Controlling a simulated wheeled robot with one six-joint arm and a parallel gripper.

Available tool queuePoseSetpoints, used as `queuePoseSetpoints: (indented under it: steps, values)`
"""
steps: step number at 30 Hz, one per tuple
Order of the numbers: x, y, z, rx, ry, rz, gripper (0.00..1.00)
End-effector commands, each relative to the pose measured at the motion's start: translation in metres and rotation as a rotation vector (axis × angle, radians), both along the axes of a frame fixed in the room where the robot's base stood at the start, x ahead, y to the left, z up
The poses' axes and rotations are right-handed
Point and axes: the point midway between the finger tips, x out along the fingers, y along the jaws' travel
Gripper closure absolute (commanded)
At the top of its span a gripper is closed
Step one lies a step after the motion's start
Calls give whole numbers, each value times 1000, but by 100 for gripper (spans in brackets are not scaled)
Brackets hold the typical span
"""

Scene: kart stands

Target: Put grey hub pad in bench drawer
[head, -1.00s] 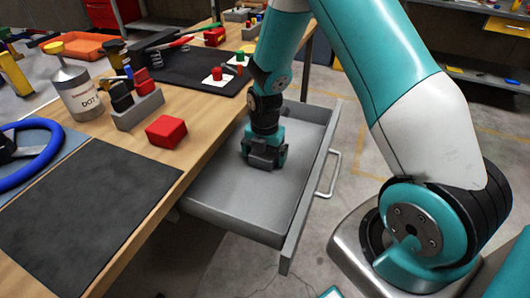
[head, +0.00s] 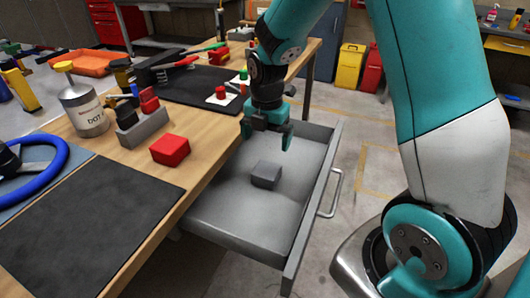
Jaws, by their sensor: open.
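The grey hub pad (head: 266,175), a small grey block, lies on the floor of the open bench drawer (head: 235,215). The drawer is pulled out from the bench, with a light handle (head: 331,193) on its front. My gripper (head: 265,143) is open and empty above the drawer. Its fingers point down, apart from the pad and higher than it.
The wooden bench (head: 205,150) runs along the left. On it are a red block (head: 170,150), a dark mat (head: 90,225), a blue steering wheel (head: 50,175), a can (head: 83,112) and a grey holder (head: 142,127). Bare floor lies right of the drawer.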

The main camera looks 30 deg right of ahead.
Motion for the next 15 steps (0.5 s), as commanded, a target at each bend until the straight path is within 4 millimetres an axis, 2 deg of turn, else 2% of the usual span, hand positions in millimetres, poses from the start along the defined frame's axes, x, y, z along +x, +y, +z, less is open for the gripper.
queuePoseSetpoints:
  steps: [5, 9, 15]
  values:
    - [-24, 40, 40, 72, -20, -255, 0]
    - [-67, 85, 79, 167, 6, -590, 0]
    - [-142, 133, 120, 267, 121, -1055, 0]
